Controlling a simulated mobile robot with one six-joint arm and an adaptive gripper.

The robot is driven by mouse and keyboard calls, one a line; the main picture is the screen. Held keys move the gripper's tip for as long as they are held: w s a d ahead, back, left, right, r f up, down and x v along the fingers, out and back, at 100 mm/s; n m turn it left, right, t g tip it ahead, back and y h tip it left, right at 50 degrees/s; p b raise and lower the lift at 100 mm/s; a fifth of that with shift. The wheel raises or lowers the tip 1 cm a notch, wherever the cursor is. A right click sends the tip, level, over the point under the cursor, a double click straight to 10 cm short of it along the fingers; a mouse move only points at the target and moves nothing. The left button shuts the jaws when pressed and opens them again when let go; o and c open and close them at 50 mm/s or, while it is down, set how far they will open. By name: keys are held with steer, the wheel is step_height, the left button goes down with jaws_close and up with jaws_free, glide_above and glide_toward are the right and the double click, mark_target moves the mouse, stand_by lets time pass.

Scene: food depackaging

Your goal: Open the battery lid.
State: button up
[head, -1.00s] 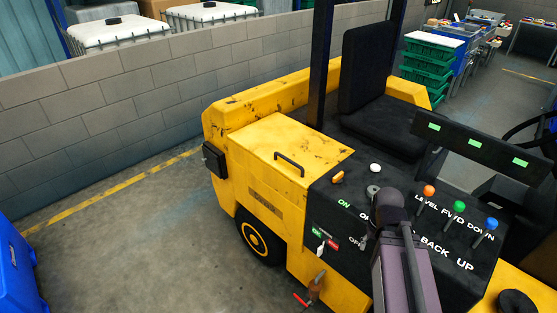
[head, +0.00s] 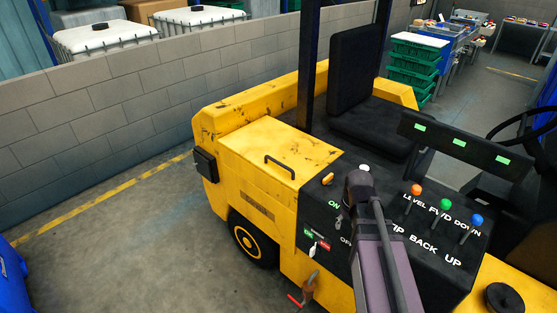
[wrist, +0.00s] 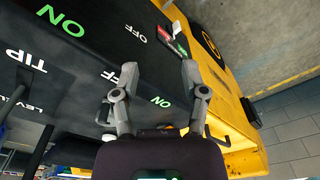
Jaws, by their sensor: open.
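The yellow battery lid (head: 300,150) is shut on top of the vehicle's body, left of the black control panel. Its black bar handle (head: 280,166) stands near the lid's front left part. In the wrist view the lid (wrist: 243,133) lies at lower right, with a dark handle (wrist: 222,142) on it. My gripper (wrist: 160,68) is open and empty, its two fingers spread over the black panel. The gripper is to the right of the lid and apart from the handle.
The panel (head: 385,200) carries an orange knob (head: 328,179), a white knob (head: 364,168) and coloured levers (head: 446,205). A dark post (head: 312,70) and seat (head: 372,130) stand behind the lid.

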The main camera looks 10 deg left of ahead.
steer(key=w+a+r+n+t+y+p, duration=0.1)
steer(key=w+a+r+n+p, duration=0.15)
steer(key=w+a, duration=0.45)
steer(key=w+a+r+n+t+p, duration=0.1)
steer(key=w+a+r+n, duration=0.15)
steer(key=w, duration=0.75)
steer(key=n+t+y+p, duration=0.1)
steer(key=n+t+p, duration=0.1)
steer(key=n+p, duration=0.15)
glide_toward(279, 163)
step_height(279, 163, up, 5)
steer(key=s, duration=0.1)
steer(key=shift+s+d+f+n+b, duration=0.1)
steer(key=shift+d+f+n+b, duration=0.2)
steer(key=shift+d, duration=0.15)
steer(key=shift+f, duration=0.15)
steer(key=b+x, duration=1.2)
steer(key=x, duration=0.1)
steer(key=shift+f, duration=0.2)
